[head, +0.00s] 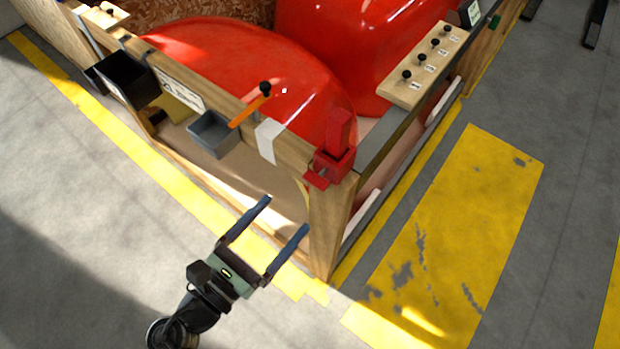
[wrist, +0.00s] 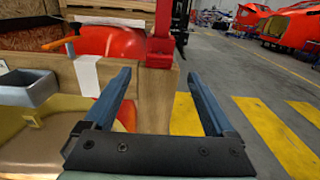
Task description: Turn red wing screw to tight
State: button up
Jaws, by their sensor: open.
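A red clamp-like fitting with an upright red block, apparently the red wing screw (head: 334,160), sits on the front corner post of the wooden crate (head: 325,230). It also shows in the wrist view (wrist: 161,40), above and between my fingers. My gripper (head: 284,216) is open and empty, with two blue fingers pointing toward the crate corner, below and to the left of the red fitting. The fingers are apart from the fitting in the head view. I cannot tell the screw's turn from these views.
An orange lever with a black knob (head: 265,88) and a grey bin (head: 210,133) are on the crate's front rail, with a black bin (head: 125,80) further left. A board with several black knobs (head: 425,68) is at the right. Open floor lies right of the crate.

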aim_at(312, 183)
jog(key=x, duration=0.9)
jog(key=c, duration=1.4)
